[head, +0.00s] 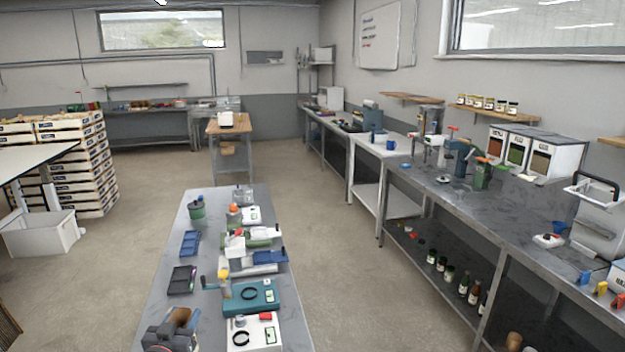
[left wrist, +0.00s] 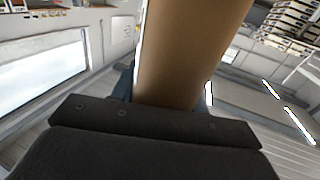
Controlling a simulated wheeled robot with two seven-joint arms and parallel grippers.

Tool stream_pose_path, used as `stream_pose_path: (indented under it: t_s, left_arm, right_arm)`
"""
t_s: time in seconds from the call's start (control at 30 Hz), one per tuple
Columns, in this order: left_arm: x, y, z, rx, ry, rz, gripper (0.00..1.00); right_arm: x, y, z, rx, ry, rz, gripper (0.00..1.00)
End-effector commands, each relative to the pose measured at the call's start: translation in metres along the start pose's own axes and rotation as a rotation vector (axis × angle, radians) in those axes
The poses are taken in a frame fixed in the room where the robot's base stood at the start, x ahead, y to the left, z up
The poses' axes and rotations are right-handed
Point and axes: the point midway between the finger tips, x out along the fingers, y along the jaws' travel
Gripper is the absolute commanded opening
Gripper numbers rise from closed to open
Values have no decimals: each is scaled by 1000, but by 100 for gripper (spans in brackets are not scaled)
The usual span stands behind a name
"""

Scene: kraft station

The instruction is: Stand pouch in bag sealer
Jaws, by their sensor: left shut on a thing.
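A brown kraft pouch (head: 182,316) shows at the near end of the middle metal table in the head view. My left gripper (head: 172,334) is shut on it, and the pouch is tilted. In the left wrist view the plain brown pouch (left wrist: 190,50) rises from behind the dark gripper finger (left wrist: 150,122); its gripped end is hidden. Long low devices that look like bag sealers lie ahead on the table: one with a blue end (head: 268,257) and one with green parts (head: 262,234). I cannot tell which is the task's sealer. My right gripper is not in view.
A teal scale-like device (head: 250,296) and a white one (head: 254,334) stand right of the pouch. A dark tray (head: 181,280), a blue tray (head: 189,244) and a green canister (head: 196,210) line the table's left side.

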Motion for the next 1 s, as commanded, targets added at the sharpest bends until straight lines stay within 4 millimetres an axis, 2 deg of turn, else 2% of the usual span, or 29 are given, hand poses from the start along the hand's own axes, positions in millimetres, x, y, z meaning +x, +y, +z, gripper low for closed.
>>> stream_pose_path:
  t_s: [0.03,0.3,0.43,1.0]
  left_arm:
    - [-8,12,7,-5,-1,-4,0]
    - [-46,64,39,-7,-2,-30,0]
    - [-58,81,49,-4,-1,-38,0]
    - [-89,124,75,-2,0,-58,0]
  right_arm:
    - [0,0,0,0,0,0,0]
    - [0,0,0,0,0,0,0]
    - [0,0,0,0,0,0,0]
    - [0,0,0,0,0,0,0]
